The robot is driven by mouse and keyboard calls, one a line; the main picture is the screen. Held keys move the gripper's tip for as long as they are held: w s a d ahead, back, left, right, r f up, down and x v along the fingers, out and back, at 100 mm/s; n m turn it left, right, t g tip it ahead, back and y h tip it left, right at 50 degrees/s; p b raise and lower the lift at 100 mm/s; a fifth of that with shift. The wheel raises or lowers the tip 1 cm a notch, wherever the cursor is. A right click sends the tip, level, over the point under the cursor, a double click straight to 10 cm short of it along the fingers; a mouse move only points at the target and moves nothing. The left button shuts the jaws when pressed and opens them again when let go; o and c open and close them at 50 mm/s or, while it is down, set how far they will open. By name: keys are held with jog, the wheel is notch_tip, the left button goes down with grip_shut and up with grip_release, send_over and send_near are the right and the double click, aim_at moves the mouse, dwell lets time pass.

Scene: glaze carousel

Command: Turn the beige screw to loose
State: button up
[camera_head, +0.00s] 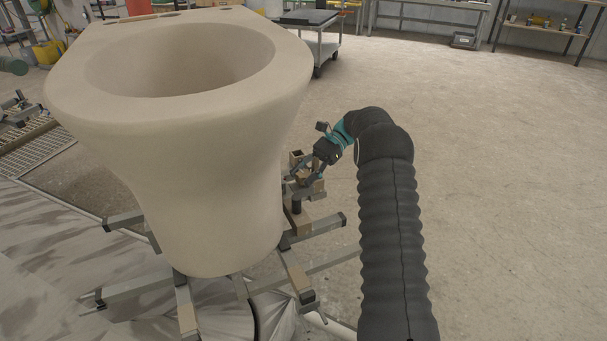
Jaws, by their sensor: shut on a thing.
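The large beige toilet bowl (185,150) stands on a metal carousel frame (140,287). To its right, a small clamp post with beige blocks (298,222) rises from one frame arm. My gripper (303,179) reaches in from the right at the top of this post. Its dark fingers are closed around a small beige part there, which appears to be the beige screw (314,185). The fingers hide much of it, and its turn position cannot be read at this size.
The bowl's side stands close to the left of my gripper. Frame arms (325,224) stick out below it. Open concrete floor (500,200) lies to the right. A cart (322,45) and a shelf (545,30) stand at the back.

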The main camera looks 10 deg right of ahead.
jog(key=shift+w+r, duration=0.1)
jog(key=shift+w, duration=0.05)
jog(key=o, duration=1.2)
jog(key=shift+d, duration=0.1)
